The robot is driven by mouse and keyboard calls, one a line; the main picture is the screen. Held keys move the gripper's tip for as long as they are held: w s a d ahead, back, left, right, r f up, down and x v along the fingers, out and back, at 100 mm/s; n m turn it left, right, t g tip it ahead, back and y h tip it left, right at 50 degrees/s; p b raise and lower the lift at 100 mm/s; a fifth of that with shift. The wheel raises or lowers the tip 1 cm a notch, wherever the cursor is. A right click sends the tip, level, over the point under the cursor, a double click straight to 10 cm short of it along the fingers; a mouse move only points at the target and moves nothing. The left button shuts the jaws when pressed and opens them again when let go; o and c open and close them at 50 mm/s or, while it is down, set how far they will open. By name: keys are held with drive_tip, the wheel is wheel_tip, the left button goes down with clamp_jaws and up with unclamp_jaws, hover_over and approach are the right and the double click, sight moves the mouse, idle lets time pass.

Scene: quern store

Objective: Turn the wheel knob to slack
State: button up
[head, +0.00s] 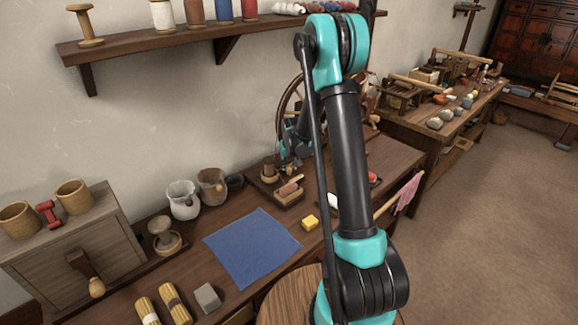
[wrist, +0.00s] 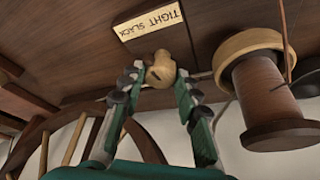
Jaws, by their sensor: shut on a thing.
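The wheel knob (head: 161,70) is not the point of focus in the head view, where my arm and gripper hide it.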

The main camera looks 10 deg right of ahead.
drive_tip(key=n+y, duration=0.1)
drive_tip(key=n, duration=0.2)
drive_tip(key=n+y, duration=0.1)
drive_tip(key=n, duration=0.2)
drive_tip(key=shift+d+n+g+y, duration=0.2)
drive_tip(key=shift+n+g+y, duration=0.1)
drive_tip(key=shift+g, duration=0.1)
idle(0.4)
drive_tip(key=o, duration=1.2)
drive_tip(key=shift+c, duration=0.2)
drive_tip(key=v, duration=1.2)
drive_tip(key=shift+w, duration=0.1)
